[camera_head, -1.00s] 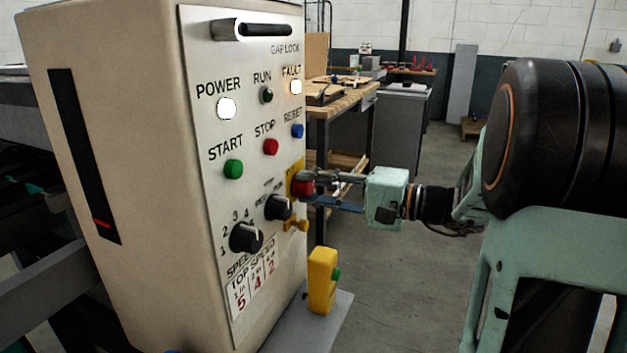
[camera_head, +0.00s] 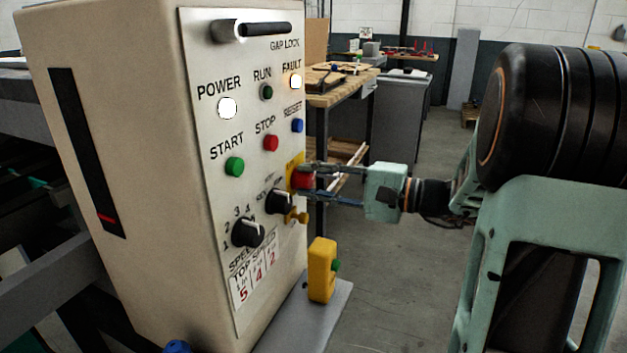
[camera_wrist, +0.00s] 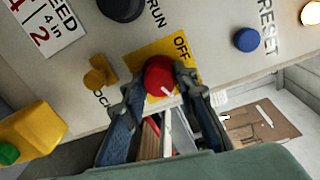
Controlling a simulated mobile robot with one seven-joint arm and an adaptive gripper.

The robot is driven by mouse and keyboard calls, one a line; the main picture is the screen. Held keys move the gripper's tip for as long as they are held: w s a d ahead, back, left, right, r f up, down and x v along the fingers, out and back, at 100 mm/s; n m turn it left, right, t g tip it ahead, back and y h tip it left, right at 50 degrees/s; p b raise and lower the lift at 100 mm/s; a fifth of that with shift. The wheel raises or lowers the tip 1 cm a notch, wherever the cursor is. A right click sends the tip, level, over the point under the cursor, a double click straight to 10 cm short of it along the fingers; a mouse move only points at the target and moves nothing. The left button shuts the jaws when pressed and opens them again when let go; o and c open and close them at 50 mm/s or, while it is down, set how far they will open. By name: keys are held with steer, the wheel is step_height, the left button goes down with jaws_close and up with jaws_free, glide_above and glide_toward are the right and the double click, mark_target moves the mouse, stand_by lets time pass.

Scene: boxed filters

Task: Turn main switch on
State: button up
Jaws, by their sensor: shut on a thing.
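The main switch is a red knob (camera_head: 303,177) on a yellow plate (camera_head: 294,165) at the right edge of the control panel. In the wrist view the red knob (camera_wrist: 158,74) has a white mark, and the yellow plate (camera_wrist: 181,50) reads OFF beside it. My gripper (camera_head: 312,180) reaches in from the right. Its two fingers are shut on the knob, one on each side, as the wrist view also shows (camera_wrist: 161,92). The fingers hide part of the plate's lettering. The POWER lamp (camera_head: 227,108) and FAULT lamp (camera_head: 296,82) look bright white.
Below the switch are a small yellow latch (camera_head: 297,216) and a black selector knob (camera_head: 279,202). A yellow box with a green button (camera_head: 322,270) stands lower right on a grey ledge (camera_head: 318,312). A workbench (camera_head: 345,85) stands behind. The floor to the right looks clear.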

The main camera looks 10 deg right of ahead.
steer(key=o, duration=1.1)
steer(key=shift+a, duration=0.2)
steer(key=shift+o, duration=0.2)
steer(key=shift+d, duration=0.1)
steer(key=shift+s+d, duration=0.1)
steer(key=shift+d, duration=0.2)
steer(key=v, duration=1.1)
steer(key=shift+s, duration=0.15)
